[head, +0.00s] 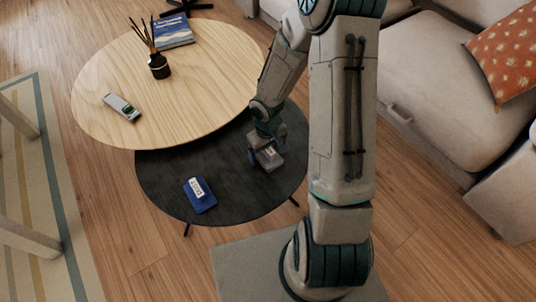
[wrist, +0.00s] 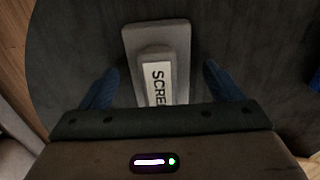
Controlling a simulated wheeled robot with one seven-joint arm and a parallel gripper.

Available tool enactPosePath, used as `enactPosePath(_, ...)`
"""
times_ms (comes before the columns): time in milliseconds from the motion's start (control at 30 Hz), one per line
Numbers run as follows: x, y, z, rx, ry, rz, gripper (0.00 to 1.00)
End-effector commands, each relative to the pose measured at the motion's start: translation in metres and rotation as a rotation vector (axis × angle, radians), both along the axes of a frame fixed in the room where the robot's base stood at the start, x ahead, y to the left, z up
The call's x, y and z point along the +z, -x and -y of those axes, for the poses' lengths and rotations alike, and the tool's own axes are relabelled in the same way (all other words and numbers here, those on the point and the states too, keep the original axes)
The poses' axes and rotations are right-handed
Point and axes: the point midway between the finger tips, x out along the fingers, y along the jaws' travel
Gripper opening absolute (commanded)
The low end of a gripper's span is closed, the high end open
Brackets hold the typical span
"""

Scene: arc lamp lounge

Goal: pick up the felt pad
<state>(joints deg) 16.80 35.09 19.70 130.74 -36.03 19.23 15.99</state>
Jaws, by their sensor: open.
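A grey flat pad (wrist: 181,38) lies on the dark low table (head: 160,185). On it is a raised block with a white label (wrist: 157,82) reading "SCRE", its lower part hidden by my gripper. I take it for the felt pad, though the material is not clear. My gripper (wrist: 160,82) is open above it, one blue finger on each side with gaps between.
A blue pad (head: 207,204) with a white label lies apart on the dark table, nearer the front. The wooden table (head: 190,90) overlaps the dark one and holds a small device (head: 121,106), a reed diffuser (head: 159,66) and a book (head: 173,31). A sofa (head: 435,80) stands right.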

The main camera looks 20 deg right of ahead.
Motion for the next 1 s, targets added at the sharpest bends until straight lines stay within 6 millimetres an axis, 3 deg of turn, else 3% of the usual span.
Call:
enactPosePath(33, 0.0, 0.0, 0.0, 0.0, 0.0, 0.0, 0.8)
enactPosePath(200, 0.0, 0.0, 0.0, 0.0, 0.0, 0.0, 0.36)
enactPosePath(633, 0.007, 0.0, 0.0, -0.001, 0.0, 0.001, 0.36)
enactPosePath(933, 0.047, -0.001, 0.0, -0.002, 0.0, 0.002, 0.36)
enactPosePath(1000, 0.054, 0.013, 0.008, -0.005, 0.002, 0.0, 0.36)
